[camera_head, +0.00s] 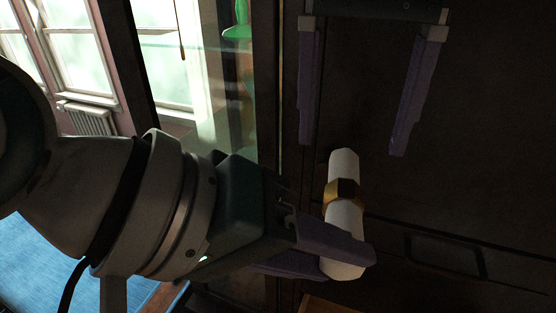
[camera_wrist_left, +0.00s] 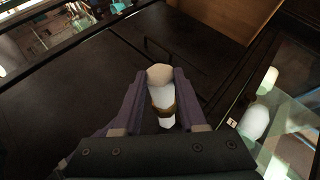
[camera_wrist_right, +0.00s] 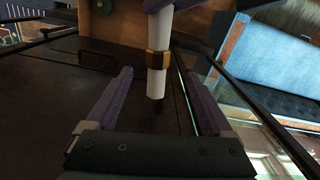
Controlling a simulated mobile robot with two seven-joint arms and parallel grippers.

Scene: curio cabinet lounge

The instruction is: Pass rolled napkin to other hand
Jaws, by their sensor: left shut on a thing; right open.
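The rolled napkin (camera_head: 343,165) is a white roll with a gold ring around its middle, and it stands nearly upright in the head view. My left gripper (camera_head: 355,256) is shut on its lower part. In the left wrist view the napkin (camera_wrist_left: 161,75) is between the two purple fingers (camera_wrist_left: 160,87). My right gripper (camera_head: 352,150) comes from above, open, with its fingers pointing down on either side above the napkin's top end. In the right wrist view the napkin (camera_wrist_right: 157,84) reaches in between the open fingers (camera_wrist_right: 160,78), apart from both.
A dark cabinet front with a handle (camera_head: 445,256) stands behind the grippers. Glass panes with a green object (camera_head: 237,32) are left of it. A blue seat (camera_wrist_right: 275,60) shows in the right wrist view.

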